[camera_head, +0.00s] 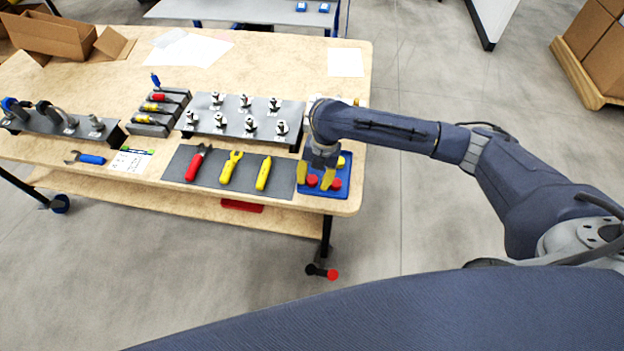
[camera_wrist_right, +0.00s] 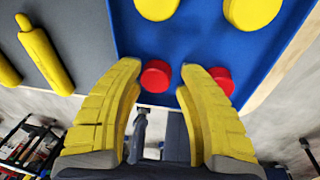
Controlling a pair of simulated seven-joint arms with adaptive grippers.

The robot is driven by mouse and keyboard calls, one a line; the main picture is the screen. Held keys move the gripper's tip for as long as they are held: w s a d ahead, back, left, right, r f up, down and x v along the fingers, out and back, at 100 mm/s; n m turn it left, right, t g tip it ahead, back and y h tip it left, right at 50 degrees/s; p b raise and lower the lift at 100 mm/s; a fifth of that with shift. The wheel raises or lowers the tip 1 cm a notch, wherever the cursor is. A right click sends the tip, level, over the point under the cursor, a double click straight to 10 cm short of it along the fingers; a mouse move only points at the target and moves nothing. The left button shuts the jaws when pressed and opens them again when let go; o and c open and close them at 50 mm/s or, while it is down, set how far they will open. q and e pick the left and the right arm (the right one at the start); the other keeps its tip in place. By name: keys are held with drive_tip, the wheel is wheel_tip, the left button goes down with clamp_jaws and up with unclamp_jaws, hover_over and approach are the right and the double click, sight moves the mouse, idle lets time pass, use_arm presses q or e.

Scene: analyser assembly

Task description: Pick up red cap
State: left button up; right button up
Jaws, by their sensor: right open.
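Two red caps sit on a blue tray (camera_head: 318,192) at the table's right front corner. In the head view one red cap (camera_head: 312,181) shows between the yellow fingers of my right gripper (camera_head: 315,177), and the other red cap (camera_head: 336,184) is just right of them. In the right wrist view my right gripper (camera_wrist_right: 159,72) is open and empty. One red cap (camera_wrist_right: 155,76) lies between its fingertips; the other red cap (camera_wrist_right: 222,80) is just outside the right finger. I cannot tell whether the fingers touch either cap. My left gripper is not in view.
Larger yellow caps (camera_wrist_right: 157,8) sit on the same tray beyond the red ones. A grey mat (camera_head: 213,180) with pliers and yellow tools lies left of the tray. A metal rack (camera_head: 240,123) with several fittings stands behind the mat. The table edge is close on the right.

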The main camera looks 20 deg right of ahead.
drive_tip(key=shift+c, duration=0.6)
drive_tip(key=c, duration=0.5)
drive_tip(key=shift+o, duration=0.2)
